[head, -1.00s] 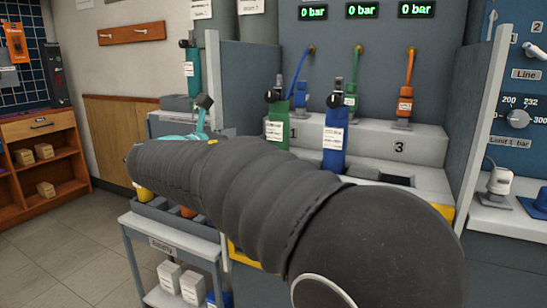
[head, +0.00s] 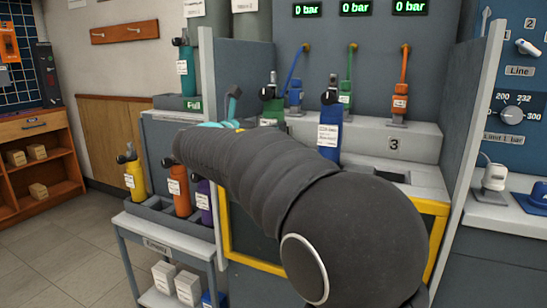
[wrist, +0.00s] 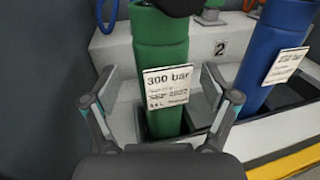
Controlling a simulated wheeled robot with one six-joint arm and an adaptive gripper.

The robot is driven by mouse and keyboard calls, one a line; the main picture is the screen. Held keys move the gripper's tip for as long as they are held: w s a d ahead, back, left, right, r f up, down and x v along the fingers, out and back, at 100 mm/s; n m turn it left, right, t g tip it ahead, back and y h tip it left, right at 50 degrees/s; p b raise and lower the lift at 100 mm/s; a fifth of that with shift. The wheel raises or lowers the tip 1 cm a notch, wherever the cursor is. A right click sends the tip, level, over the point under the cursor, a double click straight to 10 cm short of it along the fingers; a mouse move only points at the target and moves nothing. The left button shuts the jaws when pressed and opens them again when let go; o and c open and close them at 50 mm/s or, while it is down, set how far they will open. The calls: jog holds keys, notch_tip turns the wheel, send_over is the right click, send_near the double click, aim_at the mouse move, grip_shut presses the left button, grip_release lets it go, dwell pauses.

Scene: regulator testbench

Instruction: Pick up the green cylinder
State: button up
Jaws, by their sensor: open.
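The green cylinder (wrist: 158,45) stands upright in a slot of the bench in the wrist view, with a white "300 bar" label (wrist: 167,84). Its top is cut off by the frame. In the head view only its upper part (head: 273,106) shows above my arm. My gripper (wrist: 160,88) is open, with one finger to the left and one to the right of the cylinder, around label height. In the head view my arm hides most of the gripper.
A blue cylinder (head: 329,130) stands close on the right. A grey side panel (head: 236,80) rises on the left. An "Empty" cart (head: 160,247) holds yellow, orange and purple cylinders. A teal cylinder (head: 187,72) stands at the "Full" rack. Slot 3 (head: 391,172) is empty.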

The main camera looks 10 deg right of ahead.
jog(key=shift+x, duration=1.55)
jog(key=c, duration=1.5)
notch_tip(320, 180, up, 18)
jog(key=p, duration=0.4)
jog(key=shift+s+p, duration=0.1)
jog(key=shift+p, duration=0.3)
jog(key=shift+r, duration=0.1)
jog(key=shift+d, duration=0.15)
